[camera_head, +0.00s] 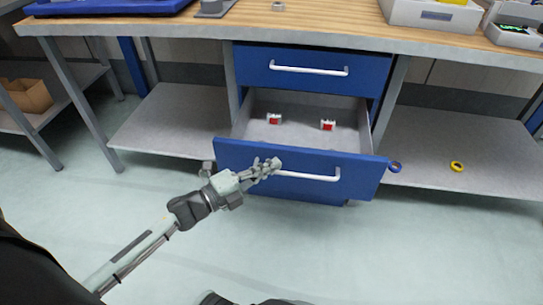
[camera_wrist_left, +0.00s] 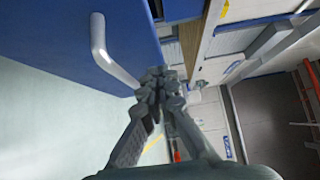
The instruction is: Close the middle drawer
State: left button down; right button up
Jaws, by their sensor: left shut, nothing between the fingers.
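The middle drawer (camera_head: 230,155) is pulled out under the workbench, with a blue front and a white bar handle (camera_head: 309,176). Two small red-and-white items (camera_head: 328,125) lie inside it. My left gripper (camera_head: 272,164) is shut and empty, in front of the drawer face near the left end of the handle. In the left wrist view the closed fingertips (camera_wrist_left: 155,80) are beside the handle (camera_wrist_left: 110,55) and the blue front (camera_wrist_left: 60,40). I cannot tell whether they touch. My right gripper does not show.
The shut upper drawer (camera_head: 310,67) is directly above. The wooden workbench top (camera_head: 320,22) holds a blue tray (camera_head: 105,6) and a grey bin (camera_head: 430,14). Lower shelves flank the drawers; a yellow tape roll (camera_head: 457,166) lies on the right one. The floor in front is clear.

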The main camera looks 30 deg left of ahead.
pick_arm(q)
jog(key=shift+w+a, duration=0.25)
jog(key=shift+w, duration=0.45)
jog(key=shift+w+a, duration=0.25)
jog(key=shift+w, duration=0.45)
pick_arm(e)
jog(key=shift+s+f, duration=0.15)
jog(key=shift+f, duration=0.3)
